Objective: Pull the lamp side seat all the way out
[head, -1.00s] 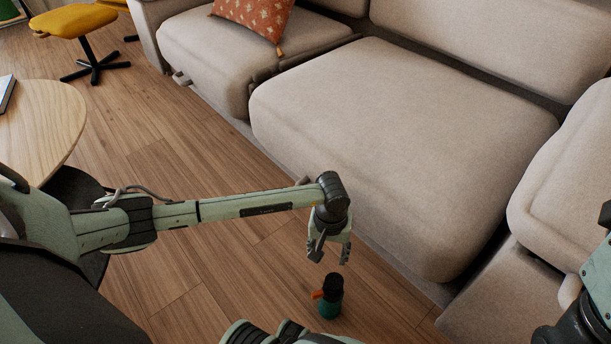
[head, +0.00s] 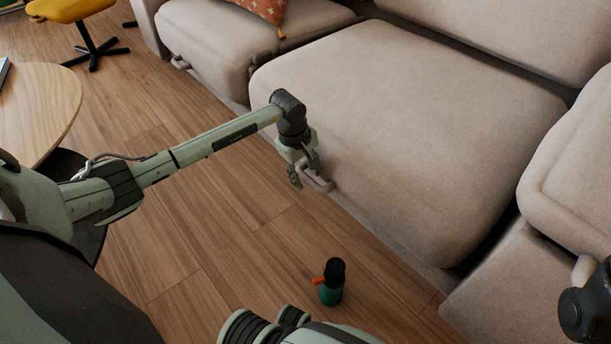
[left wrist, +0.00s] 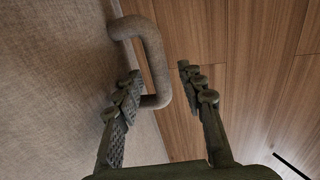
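The beige sofa has a wide middle seat (head: 410,130), which stands further forward than the left seat (head: 210,55). A beige loop handle (head: 320,184) is on the lower front of the middle seat. My left gripper (head: 305,176) is at this handle. In the left wrist view, the fingers of my left gripper (left wrist: 158,76) are open, one on each side of the handle bar (left wrist: 156,58), with a gap on the right side. No lamp shows, so I cannot tell which seat is the lamp side one. My right gripper is out of view; only part of my right arm shows.
A teal and black bottle-like object (head: 331,284) with an orange part stands on the wooden floor (head: 215,230) before the sofa. A round wooden table (head: 45,110) is at left, a yellow stool (head: 70,10) behind it. The right sofa section (head: 575,170) borders the middle seat.

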